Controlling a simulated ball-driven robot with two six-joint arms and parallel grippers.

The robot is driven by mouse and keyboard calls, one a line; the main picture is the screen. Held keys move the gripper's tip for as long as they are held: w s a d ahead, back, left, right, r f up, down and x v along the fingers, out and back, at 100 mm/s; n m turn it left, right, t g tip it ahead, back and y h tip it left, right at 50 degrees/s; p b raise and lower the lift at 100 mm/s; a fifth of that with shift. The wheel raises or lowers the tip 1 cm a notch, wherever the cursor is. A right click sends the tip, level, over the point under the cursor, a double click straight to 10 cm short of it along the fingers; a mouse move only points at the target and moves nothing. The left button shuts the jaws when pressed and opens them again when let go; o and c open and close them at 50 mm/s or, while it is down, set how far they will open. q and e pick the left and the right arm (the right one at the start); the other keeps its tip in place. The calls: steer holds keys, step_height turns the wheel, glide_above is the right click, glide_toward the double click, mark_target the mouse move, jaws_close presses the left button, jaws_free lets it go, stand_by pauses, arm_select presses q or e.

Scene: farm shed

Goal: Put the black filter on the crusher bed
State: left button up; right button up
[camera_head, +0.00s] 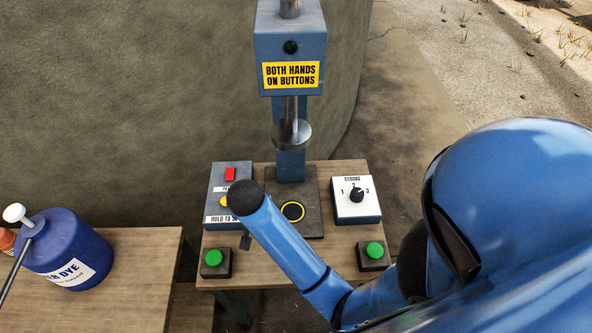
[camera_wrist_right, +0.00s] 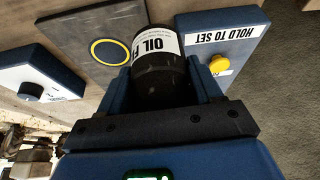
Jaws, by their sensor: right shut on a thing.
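The black filter (camera_wrist_right: 157,77), with a white "OIL" label, is between the fingers of my right gripper (camera_wrist_right: 163,84) in the right wrist view. The gripper is shut on it. The crusher bed (camera_head: 313,226) is a dark plate with a yellow ring, below the press ram in the head view. It also shows in the right wrist view (camera_wrist_right: 84,28), to the left of the filter. In the head view my right arm reaches in from the right across the bed's left part; it hides the filter. My left gripper is not in view.
The press head (camera_head: 290,48) and round ram (camera_head: 291,134) hang above the bed. A control box with red and yellow buttons (camera_head: 230,174) stands left, a stroke dial box (camera_head: 356,207) right. Green buttons (camera_head: 213,258) (camera_head: 375,250) sit in front. A blue dye jug (camera_head: 68,240) is at left.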

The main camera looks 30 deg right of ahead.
steer(key=s+a+f+m+g, duration=0.1)
steer(key=m, duration=0.2)
steer(key=s+a+f+m+g+h, duration=0.1)
steer(key=m, duration=0.2)
steer(key=s+a+f+m+h, duration=0.1)
steer(key=m, duration=0.2)
steer(key=shift+m+g, duration=0.3)
steer(key=shift+g, duration=0.1)
steer(key=w+d+p, duration=0.1)
steer(key=d, duration=0.3)
steer(key=w+d+p, duration=0.1)
steer(key=d+p, duration=0.1)
steer(key=d, duration=0.3)
steer(key=w+d+p, duration=0.1)
steer(key=d, duration=0.4)
steer(key=shift+w+r, duration=0.15)
steer(key=shift+r, duration=0.05)
steer(key=shift+c, duration=0.7)
steer(key=shift+w+d, duration=0.15)
steer(key=shift+d, duration=0.35)
steer(key=shift+f+p, duration=0.75)
steer(key=shift+f, duration=1.1)
steer(key=o, duration=1.3)
steer(key=shift+o, duration=0.2)
steer(key=shift+r, duration=0.1)
